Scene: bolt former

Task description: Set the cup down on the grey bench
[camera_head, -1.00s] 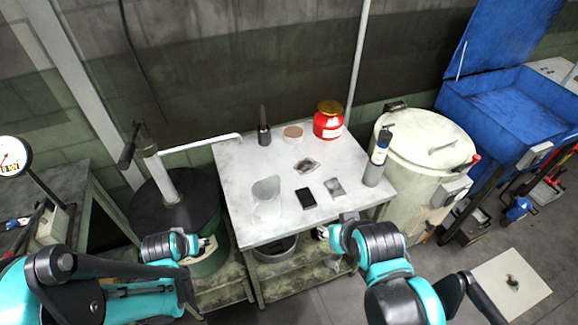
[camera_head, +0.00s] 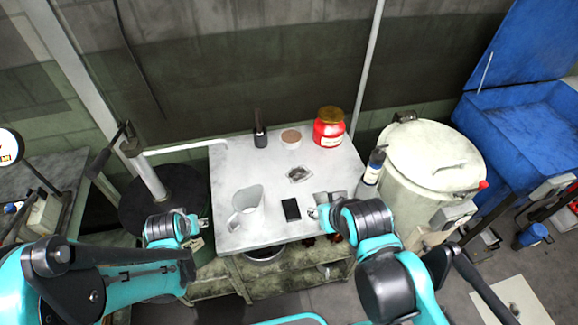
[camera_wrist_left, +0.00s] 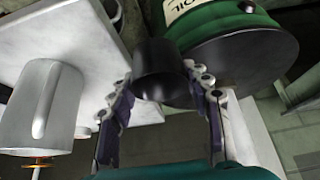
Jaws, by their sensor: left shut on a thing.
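My left gripper (camera_head: 203,222) is just left of the grey bench's near left corner. In the left wrist view its fingers (camera_wrist_left: 162,88) are closed on the sides of a dark, round cup (camera_wrist_left: 160,62). The cup is held clear of the bench, beside its edge. In the head view the cup does not stand out from the dark drum behind. The pale grey bench (camera_head: 235,165) also shows at the left of the wrist view (camera_wrist_left: 75,30). My right gripper (camera_head: 318,211) is at the bench's near right edge; its finger opening is unclear.
A white jug (camera_head: 247,212) stands at the bench's near left. A black flat block (camera_head: 291,209), small grey piece, dark bottle (camera_head: 260,130), round tin (camera_head: 291,136) and red jar (camera_head: 328,128) are also there. The back left is clear. A green drum (camera_wrist_left: 240,50) stands left.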

